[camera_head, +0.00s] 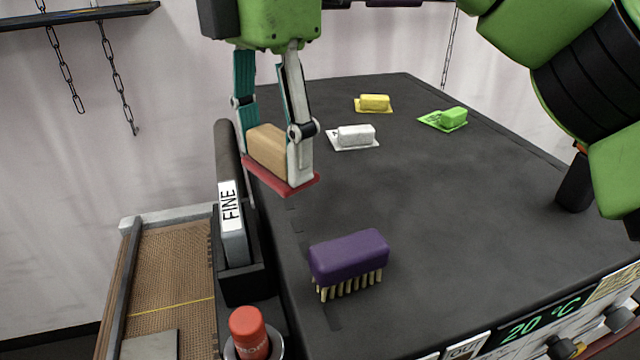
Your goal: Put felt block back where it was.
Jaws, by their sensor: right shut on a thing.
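The felt block (268,150) has a tan body and a red pad underneath, and shows at the upper left of the head view. My right gripper (272,158) is shut on its body, one finger on each side. The block is held pad down near the left edge of the dark table (440,230). I cannot tell whether the pad touches the surface. The fingers hide part of its sides. My left gripper is not in view.
A purple brush (349,256) stands bristles down in front. White (356,135), yellow (374,102) and green (453,117) blocks lie behind. The table's middle is clear.

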